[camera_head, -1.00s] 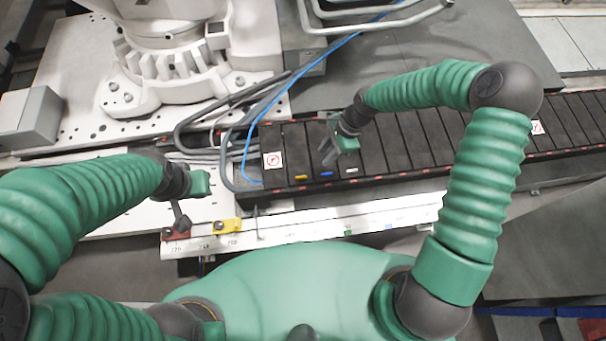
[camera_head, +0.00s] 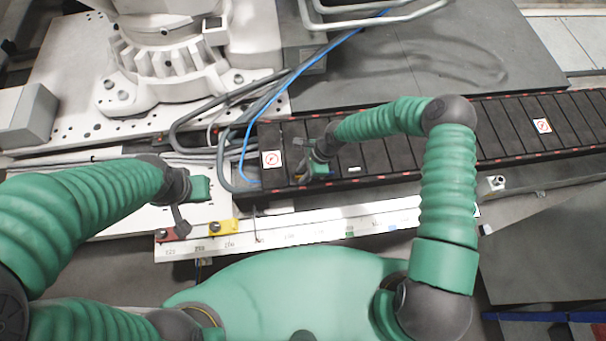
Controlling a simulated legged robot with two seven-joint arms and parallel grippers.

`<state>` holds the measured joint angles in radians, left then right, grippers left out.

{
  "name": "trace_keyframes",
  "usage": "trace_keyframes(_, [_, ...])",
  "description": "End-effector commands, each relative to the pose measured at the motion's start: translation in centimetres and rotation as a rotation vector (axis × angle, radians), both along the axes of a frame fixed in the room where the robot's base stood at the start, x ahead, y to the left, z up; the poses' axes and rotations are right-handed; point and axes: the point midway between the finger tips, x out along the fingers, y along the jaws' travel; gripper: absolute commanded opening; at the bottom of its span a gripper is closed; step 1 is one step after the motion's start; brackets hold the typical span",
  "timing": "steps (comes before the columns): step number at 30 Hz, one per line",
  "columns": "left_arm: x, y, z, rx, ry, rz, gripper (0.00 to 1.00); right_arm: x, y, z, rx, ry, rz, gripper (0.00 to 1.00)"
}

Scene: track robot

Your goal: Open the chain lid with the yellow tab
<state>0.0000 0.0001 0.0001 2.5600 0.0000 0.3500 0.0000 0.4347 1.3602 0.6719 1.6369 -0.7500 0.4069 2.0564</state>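The black cable chain (camera_head: 400,152) runs from the middle to the right, with a row of lid segments across its top. The segments I see look flat and closed. My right gripper (camera_head: 302,174) is low at the front edge of the chain, near its left end, where the yellow tab (camera_head: 301,178) shows only as a small bit beside the fingers. Whether the fingers touch the tab is hard to tell. A white tab (camera_head: 354,169) shows to the right. My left gripper (camera_head: 181,222) hangs left of the chain, above the rail, away from the lids.
A white rail (camera_head: 330,226) with a yellow block (camera_head: 223,227) and a red block (camera_head: 172,234) lies in front of the chain. A blue cable (camera_head: 285,85) and grey hoses curve around the chain's left end. A white robot base (camera_head: 160,70) stands behind left.

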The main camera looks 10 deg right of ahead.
Motion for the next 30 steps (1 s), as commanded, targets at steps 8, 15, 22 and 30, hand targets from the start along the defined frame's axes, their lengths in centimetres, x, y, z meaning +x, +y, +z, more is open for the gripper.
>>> trace_keyframes(8, [0.01, 0.0, 0.01, 0.0, 0.0, 0.0, 0.0, 0.01, 0.06, -0.06, 0.0, 0.0, 0.001, 0.25])
trace_keyframes(15, [0.01, 0.0, 0.01, 0.0, 0.0, 0.0, 0.0, 0.01, 0.04, -0.06, 0.0, 0.0, 0.0, 0.0])
trace_keyframes(22, [0.01, 0.0, 0.01, 0.0, 0.0, 0.0, 0.0, 0.03, 0.03, -0.04, 0.0, 0.0, 0.0, 0.0])
trace_keyframes(30, [0.01, 0.0, 0.0, 0.0, 0.0, 0.0, 0.0, 0.06, 0.02, -0.03, 0.0, -0.001, 0.0, 0.0])
